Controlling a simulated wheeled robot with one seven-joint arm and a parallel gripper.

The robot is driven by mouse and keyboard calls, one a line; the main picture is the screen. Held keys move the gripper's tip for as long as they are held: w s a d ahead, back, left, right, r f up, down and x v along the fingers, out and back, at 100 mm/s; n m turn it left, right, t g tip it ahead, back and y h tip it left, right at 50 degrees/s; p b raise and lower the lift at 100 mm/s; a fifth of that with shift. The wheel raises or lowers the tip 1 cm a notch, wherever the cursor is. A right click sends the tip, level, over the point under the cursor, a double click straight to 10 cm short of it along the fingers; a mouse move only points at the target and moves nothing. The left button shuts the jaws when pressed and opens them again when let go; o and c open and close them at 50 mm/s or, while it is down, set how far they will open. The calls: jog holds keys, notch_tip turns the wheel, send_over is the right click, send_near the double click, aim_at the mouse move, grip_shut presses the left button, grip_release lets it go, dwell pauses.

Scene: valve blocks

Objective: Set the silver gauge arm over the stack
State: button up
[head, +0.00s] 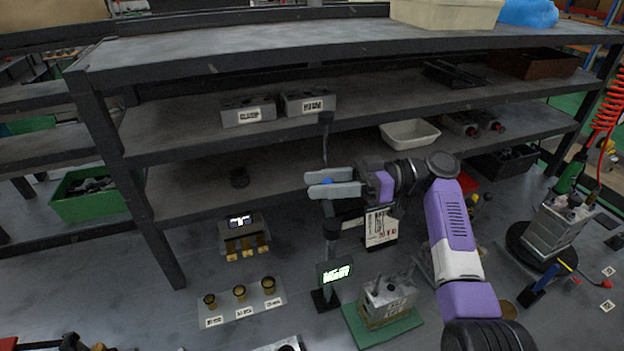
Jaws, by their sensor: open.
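My gripper (322,183) is open, its two grey fingers pointing left in front of the middle shelf. A small blue spot (327,181) shows between the fingers; I cannot tell whether it is part of the post behind. A dark upright post (326,140) rises behind the fingers. Below the gripper, a silver bar (347,221) reaches right from the post's lower part towards a hanging labelled block (381,228); it looks like the gauge arm, partly hidden by my gripper. A silver valve block stack (388,300) stands on a green mat (370,333) at lower centre.
A small lit display (335,272) stands left of the mat. A plate with brass fittings (244,304) lies further left. Another block (556,225) stands on a black round base at right. Shelves (200,180) rise behind; a white bin (409,133) sits there.

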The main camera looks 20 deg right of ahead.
jog(key=shift+w+a, duration=0.2)
jog(key=shift+a, duration=0.75)
jog(key=shift+c, duration=0.4)
grip_shut()
dwell(0.4)
